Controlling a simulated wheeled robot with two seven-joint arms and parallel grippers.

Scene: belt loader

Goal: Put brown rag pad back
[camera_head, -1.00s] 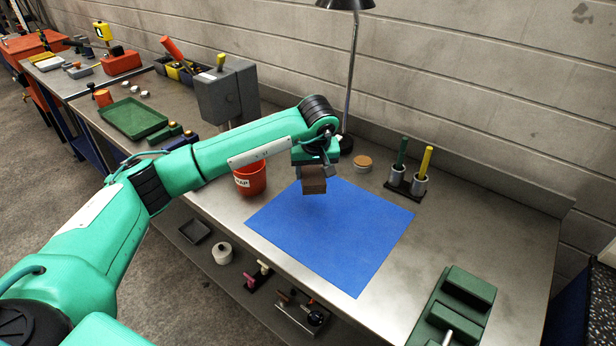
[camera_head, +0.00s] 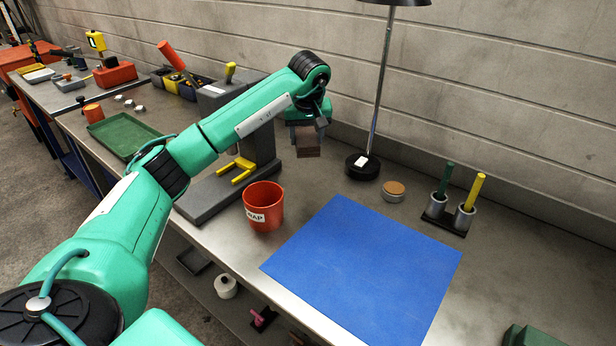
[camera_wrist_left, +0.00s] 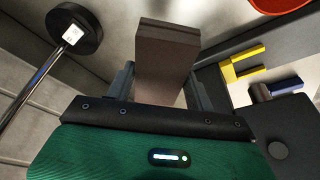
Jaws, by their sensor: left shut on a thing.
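My left gripper (camera_head: 308,128) is shut on the brown rag pad (camera_head: 308,146), a small block that hangs below the fingers. In the left wrist view the pad (camera_wrist_left: 166,58) sticks out between the two fingers. The pad is held in the air over the back of the bench, behind the red bin and left of the lamp base. My right gripper is not in view.
A red bin (camera_head: 263,207) stands left of the blue mat (camera_head: 365,265). A grey press with a yellow fork (camera_head: 237,171) is at left. The blue mat is bare.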

